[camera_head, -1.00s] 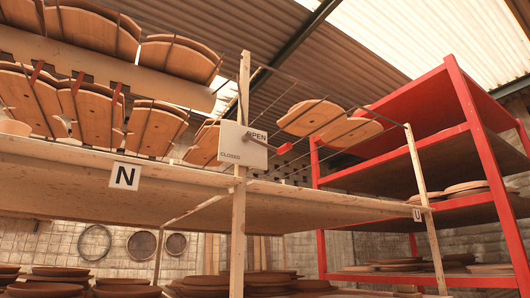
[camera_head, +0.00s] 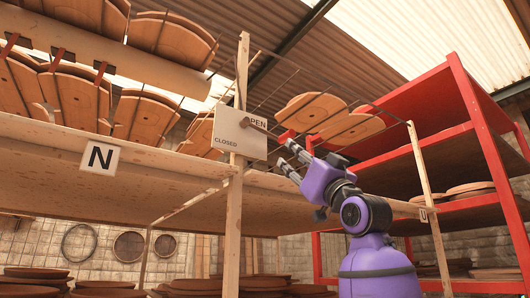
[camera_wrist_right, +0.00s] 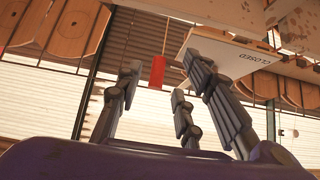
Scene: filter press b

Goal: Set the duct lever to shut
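The duct lever (camera_head: 262,127) is a thin rod on a white plate (camera_head: 232,133) marked OPEN at upper right and CLOSED at lower left. The rod points right and slightly down, on the OPEN side. Its red handle (camera_wrist_right: 157,72) shows clearly in the right wrist view; in the head view it is hard to make out behind my fingers. My right gripper (camera_head: 286,153) is open, just right of the plate, with its fingers pointing at the handle's area. In the right wrist view its spread fingers (camera_wrist_right: 168,82) are near the handle, with no visible grip. My left gripper is not in view.
A wooden post (camera_head: 236,220) carries the plate in front of a shelf (camera_head: 70,160) with an N label. A red rack (camera_head: 490,170) stands at the right. Metal rods and curved wooden boards (camera_head: 310,110) lie behind the lever. Round pieces sit on the lower shelves.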

